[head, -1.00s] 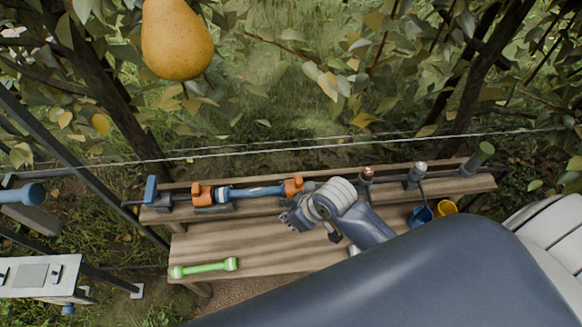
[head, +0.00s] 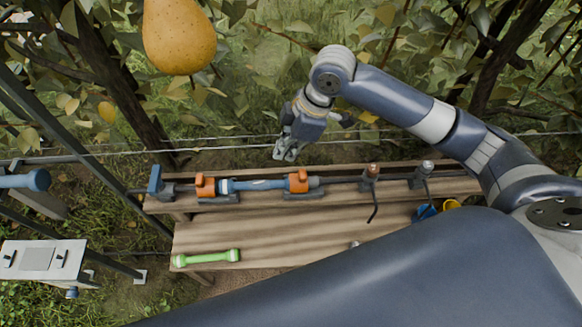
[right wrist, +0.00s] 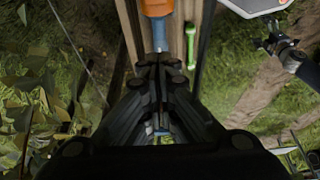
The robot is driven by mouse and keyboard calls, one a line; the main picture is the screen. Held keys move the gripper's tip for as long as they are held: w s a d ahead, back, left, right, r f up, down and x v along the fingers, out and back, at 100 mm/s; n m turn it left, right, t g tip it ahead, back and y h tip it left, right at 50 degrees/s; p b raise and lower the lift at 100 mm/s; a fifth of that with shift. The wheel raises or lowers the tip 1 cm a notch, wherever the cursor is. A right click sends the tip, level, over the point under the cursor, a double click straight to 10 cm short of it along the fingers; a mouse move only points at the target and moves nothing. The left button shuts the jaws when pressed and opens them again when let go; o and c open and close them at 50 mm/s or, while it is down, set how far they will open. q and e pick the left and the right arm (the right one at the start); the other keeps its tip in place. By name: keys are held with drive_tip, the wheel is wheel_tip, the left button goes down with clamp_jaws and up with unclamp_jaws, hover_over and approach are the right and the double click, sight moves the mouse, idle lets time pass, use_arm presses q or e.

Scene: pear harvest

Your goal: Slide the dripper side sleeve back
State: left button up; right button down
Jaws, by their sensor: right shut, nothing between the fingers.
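A blue pipe section (head: 255,185) lies along the bench's back board, with an orange sleeve on its left end (head: 205,187) and another orange sleeve on its right end (head: 298,181). I cannot tell which is the dripper-side one. My right gripper (head: 285,150) is shut and empty. In the head view it appears just behind and above the right orange sleeve, apart from it. My left gripper is not in view.
A green tube (head: 207,258) lies on the wooden bench (head: 290,243). Two upright fittings stand right of the pipe, one copper-topped (head: 372,172) and one grey (head: 424,172). Blue (head: 426,212) and yellow (head: 451,204) cups are at the right. A wire crosses behind; a pear (head: 180,35) hangs near.

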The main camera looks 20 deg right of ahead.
sight(306, 172)
drive_tip(key=x, duration=1)
drive_tip(key=shift+p, duration=0.3)
drive_tip(key=d, duration=0.1)
drive_tip(key=d+p, duration=0.1)
drive_tip(key=d, duration=0.1)
drive_tip(key=shift+s+r, duration=0.2)
drive_tip(key=shift+s, duration=0.1)
drive_tip(key=shift+s+d, duration=0.25)
drive_tip(key=shift+d, duration=0.35)
drive_tip(key=shift+f, duration=0.1)
drive_tip(key=d+p, duration=0.1)
drive_tip(key=s+d+p, duration=0.1)
drive_tip(key=d, duration=0.1)
drive_tip(key=shift+d, duration=0.3)
drive_tip(key=shift+s+d, duration=0.1)
drive_tip(key=shift+d, duration=0.25)
